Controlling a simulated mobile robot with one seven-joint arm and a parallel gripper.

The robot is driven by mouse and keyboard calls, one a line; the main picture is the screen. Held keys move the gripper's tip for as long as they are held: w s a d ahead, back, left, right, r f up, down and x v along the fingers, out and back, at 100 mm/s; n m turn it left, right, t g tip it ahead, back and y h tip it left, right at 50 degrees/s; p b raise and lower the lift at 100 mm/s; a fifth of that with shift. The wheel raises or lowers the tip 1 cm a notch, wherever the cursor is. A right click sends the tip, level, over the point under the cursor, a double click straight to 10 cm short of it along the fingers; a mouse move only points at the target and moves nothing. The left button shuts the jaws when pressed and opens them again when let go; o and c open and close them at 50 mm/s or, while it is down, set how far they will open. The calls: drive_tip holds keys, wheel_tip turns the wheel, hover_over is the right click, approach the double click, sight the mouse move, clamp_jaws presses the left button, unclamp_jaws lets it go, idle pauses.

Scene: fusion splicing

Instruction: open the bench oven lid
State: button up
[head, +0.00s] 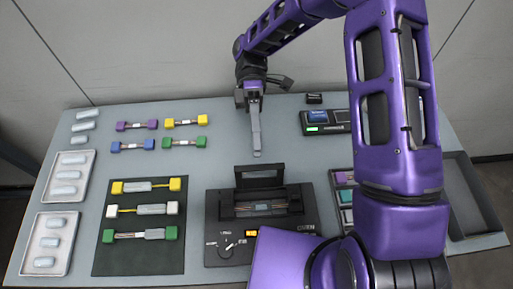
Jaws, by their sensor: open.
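The bench oven appears to be the black device (213,226) at the front middle of the table, with a dial and a small orange display. Its dark lid (260,174) stands raised along the back edge. The chamber in front of it is uncovered, and a grey piece with thin strands (262,206) shows inside. My gripper (257,154) points down behind the lid, its long grey fingers seen nearly edge-on. It is open, and I see nothing held. The fingertips appear apart from the lid, but the exact gap is unclear.
A dark mat (104,262) with several coloured-end holders lies left of the oven. More holders (137,126) lie behind it. White trays (38,266) with grey pieces line the left edge. A black unit (341,116) stands at the back right. My arm covers much of the right side.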

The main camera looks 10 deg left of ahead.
wheel_tip(320, 180, up, 2)
drive_tip(key=shift+r, duration=0.15)
drive_tip(key=shift+c, duration=0.3)
